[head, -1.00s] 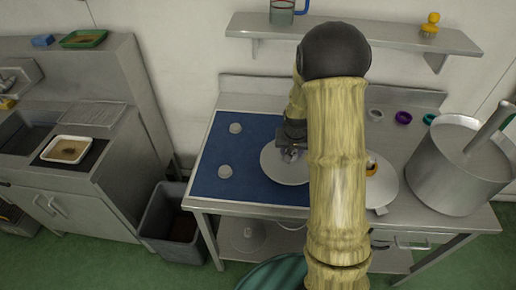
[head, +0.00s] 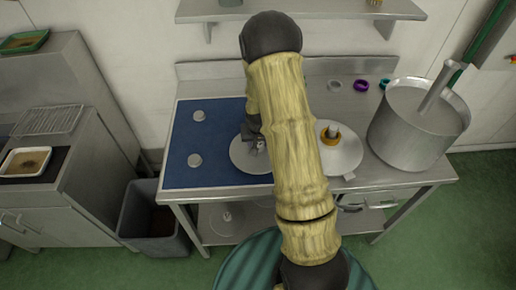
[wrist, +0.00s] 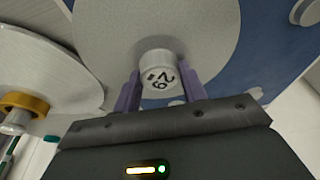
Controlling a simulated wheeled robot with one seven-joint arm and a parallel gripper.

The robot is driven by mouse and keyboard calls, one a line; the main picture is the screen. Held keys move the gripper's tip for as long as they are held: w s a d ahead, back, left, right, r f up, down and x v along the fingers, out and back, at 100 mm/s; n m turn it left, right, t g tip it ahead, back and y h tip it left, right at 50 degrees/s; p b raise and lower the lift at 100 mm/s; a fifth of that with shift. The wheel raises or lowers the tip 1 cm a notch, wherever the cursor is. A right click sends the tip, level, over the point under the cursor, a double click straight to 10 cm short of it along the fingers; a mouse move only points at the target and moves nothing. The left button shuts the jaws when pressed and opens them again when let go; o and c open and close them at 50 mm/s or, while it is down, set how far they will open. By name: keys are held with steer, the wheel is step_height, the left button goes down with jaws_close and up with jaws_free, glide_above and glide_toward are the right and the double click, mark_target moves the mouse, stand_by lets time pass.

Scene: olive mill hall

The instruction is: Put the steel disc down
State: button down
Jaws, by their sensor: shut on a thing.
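My gripper (head: 257,143) is shut on the pale knob (wrist: 158,75) at the centre of the steel disc (head: 243,158). In the wrist view, the two purple fingers flank this knob, which bears dark digits, and the disc's broad grey face (wrist: 190,25) spreads behind it. The disc is over the right part of the blue mat (head: 180,178) on the steel table. I cannot tell whether it touches the mat. My arm hides part of the disc's right side in the head view.
A second disc with a yellow ring (head: 341,158) lies to the right. A large steel pot (head: 405,140) stands at the table's right end. Two small pale round pieces (head: 199,115) (head: 194,160) are on the mat's left part. A grey bin (head: 150,220) stands left of the table.

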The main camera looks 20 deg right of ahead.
steer(key=shift+a+f+p, duration=0.1)
steer(key=shift+f+p, duration=0.35)
steer(key=shift+f, duration=1.65)
steer(key=shift+f, duration=0.15)
steer(key=c, duration=0.8)
jaws_free()
steer(key=d+b+v, duration=0.1)
steer(key=b+v, duration=0.1)
steer(key=v, duration=1)
steer(key=shift+a, duration=0.45)
